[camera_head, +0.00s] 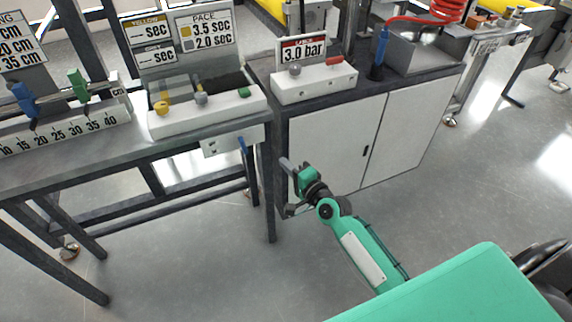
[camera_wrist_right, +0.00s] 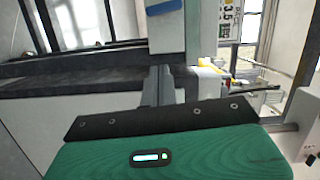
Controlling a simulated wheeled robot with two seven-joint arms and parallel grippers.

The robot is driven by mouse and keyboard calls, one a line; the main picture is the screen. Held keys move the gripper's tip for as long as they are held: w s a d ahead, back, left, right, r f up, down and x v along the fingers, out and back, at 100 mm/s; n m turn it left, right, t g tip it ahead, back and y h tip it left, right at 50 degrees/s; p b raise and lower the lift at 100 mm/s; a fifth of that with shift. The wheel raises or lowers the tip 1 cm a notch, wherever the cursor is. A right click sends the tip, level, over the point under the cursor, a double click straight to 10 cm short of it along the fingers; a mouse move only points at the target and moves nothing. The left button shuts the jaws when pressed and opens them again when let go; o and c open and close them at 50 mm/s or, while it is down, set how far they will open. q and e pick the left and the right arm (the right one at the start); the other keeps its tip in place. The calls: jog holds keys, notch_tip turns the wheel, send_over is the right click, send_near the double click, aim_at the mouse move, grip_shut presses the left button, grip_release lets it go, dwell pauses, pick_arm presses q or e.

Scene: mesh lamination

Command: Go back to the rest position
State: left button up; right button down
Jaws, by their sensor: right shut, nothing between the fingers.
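My right arm, green and black, reaches up from the lower right in the head view. My right gripper (camera_head: 287,166) is in front of the cabinet's left edge, below the bench-top height. It is shut and holds nothing. In the right wrist view the gripper's fingers (camera_wrist_right: 158,88) show close together above the green wrist housing. My left gripper and left arm are not in the head view.
A cabinet (camera_head: 325,155) with white doors stands just behind my right gripper. To the left is a table (camera_head: 60,172) with a ruler scale and a white button box (camera_head: 205,112). Another white box (camera_head: 313,85) sits on the cabinet. Open grey floor (camera_head: 185,245) lies in front.

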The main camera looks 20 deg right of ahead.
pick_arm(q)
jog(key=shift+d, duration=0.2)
